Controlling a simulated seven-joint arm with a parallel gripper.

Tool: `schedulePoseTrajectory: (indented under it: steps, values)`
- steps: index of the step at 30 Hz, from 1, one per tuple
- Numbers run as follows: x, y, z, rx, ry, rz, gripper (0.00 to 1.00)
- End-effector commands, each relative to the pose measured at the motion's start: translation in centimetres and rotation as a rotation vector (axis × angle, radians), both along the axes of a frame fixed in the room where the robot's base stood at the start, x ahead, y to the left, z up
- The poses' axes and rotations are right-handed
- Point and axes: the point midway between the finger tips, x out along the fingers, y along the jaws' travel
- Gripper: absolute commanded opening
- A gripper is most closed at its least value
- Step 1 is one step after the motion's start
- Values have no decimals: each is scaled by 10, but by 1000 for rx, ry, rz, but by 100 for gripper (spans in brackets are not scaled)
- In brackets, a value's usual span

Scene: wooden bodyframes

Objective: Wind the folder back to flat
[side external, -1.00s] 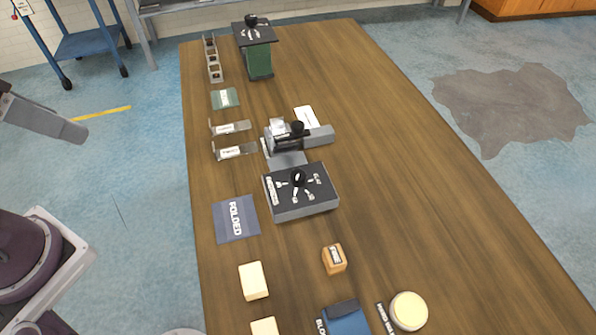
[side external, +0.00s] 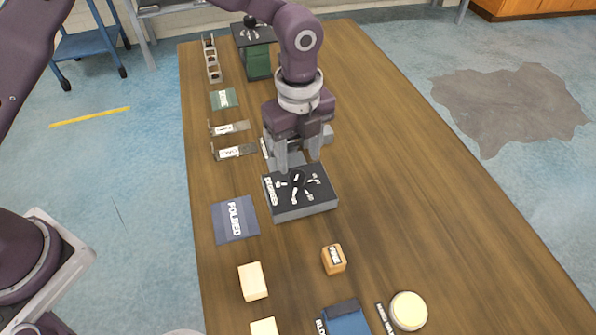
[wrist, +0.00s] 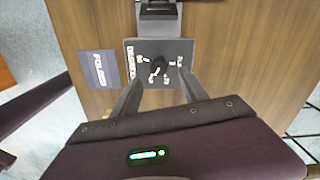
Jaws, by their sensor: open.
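The folder's control box (side external: 313,203) is a dark box on the table with a black knob (side external: 297,178) in the middle of its top and white labels around it. The word "FLAT" is near its far right corner. In the wrist view the box (wrist: 184,47) lies ahead of my fingers, with the knob (wrist: 156,67) between them in the picture. My gripper (side external: 298,168) is open, pointing down just above the knob, with nothing between its fingers. I cannot tell whether the fingers touch the box. The folder machine behind the box is mostly hidden by my gripper.
A blue "FOLDED" mat (side external: 235,219) lies left of the box. Labelled clear trays (side external: 235,151) and a green mat (side external: 224,98) lie farther back. A wooden block (side external: 333,259), a cream block (side external: 253,281) and a round cream-topped thing (side external: 408,310) stand nearer. The table's right side is clear.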

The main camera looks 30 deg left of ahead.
Motion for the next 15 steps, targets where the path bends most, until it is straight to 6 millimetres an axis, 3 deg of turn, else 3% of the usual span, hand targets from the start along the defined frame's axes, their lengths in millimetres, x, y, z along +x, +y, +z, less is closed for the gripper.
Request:
schedulePoseTrajectory:
  steps: [8, 15]
  values:
    - [-1, 1, -51, 2, 3, 4, 52]
    - [0, 1, -62, 1, -1, 6, 52]
